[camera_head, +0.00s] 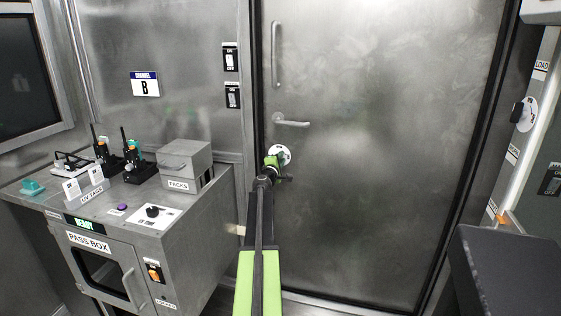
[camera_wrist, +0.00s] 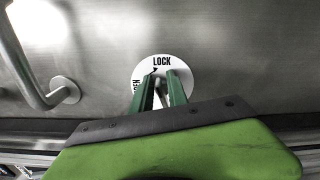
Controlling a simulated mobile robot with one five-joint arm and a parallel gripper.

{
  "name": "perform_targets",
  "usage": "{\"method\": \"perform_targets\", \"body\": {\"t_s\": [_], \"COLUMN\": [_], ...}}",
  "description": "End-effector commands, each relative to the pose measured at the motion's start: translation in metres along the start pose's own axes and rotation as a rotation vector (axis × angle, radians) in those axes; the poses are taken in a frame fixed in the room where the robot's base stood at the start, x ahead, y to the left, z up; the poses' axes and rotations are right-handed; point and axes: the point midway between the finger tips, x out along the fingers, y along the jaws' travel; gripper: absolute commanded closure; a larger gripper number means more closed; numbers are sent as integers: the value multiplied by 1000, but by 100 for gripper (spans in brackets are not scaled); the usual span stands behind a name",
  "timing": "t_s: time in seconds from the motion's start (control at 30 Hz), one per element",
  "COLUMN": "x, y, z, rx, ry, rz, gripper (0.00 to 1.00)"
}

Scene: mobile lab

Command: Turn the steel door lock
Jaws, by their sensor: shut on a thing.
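The steel door (camera_head: 390,160) fills the middle and right of the head view and looks shut. Its lock has a round white plate (camera_head: 284,151), below the lever handle (camera_head: 292,122). In the wrist view the plate (camera_wrist: 185,72) reads LOCK at its top, with a small black pointer mark just below that word. Another label at its left is partly hidden. My gripper (camera_wrist: 162,88) reaches the plate with green fingers on both sides of the lock's knob, shut on it. The knob is mostly hidden between the fingers. My gripper (camera_head: 270,162) also covers the plate's left part in the head view.
The pass box (camera_head: 190,245) stands left of my arm, with radios (camera_head: 132,165) and a PACKS box (camera_head: 186,165) on top. A dark flat-topped block (camera_head: 510,265) is at the lower right. A vertical pull bar (camera_head: 275,55) is on the door above the lever.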

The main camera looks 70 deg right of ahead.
Motion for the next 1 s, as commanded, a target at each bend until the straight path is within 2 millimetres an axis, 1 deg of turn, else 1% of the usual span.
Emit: {"method": "perform_targets", "body": {"t_s": [0.03, 0.5, 0.53, 0.57, 0.6, 0.87, 0.97, 1.0], "x": [0, 0, 0, 0, 0, -3, -16, -24], "y": [2, 2, 2, 2, 2, 1, 1, 0], "z": [-7, -7, -7, -7, -6, -3, -2, -2], "rx": [-1, -1, -1, -1, 0, 0, 0, 0], "ry": [14, 14, 14, 13, 12, 7, 7, 7], "rz": [3, 3, 3, 3, 3, 2, 2, 2], "gripper": [100, 100, 77, 73, 71, 71, 71, 71]}}
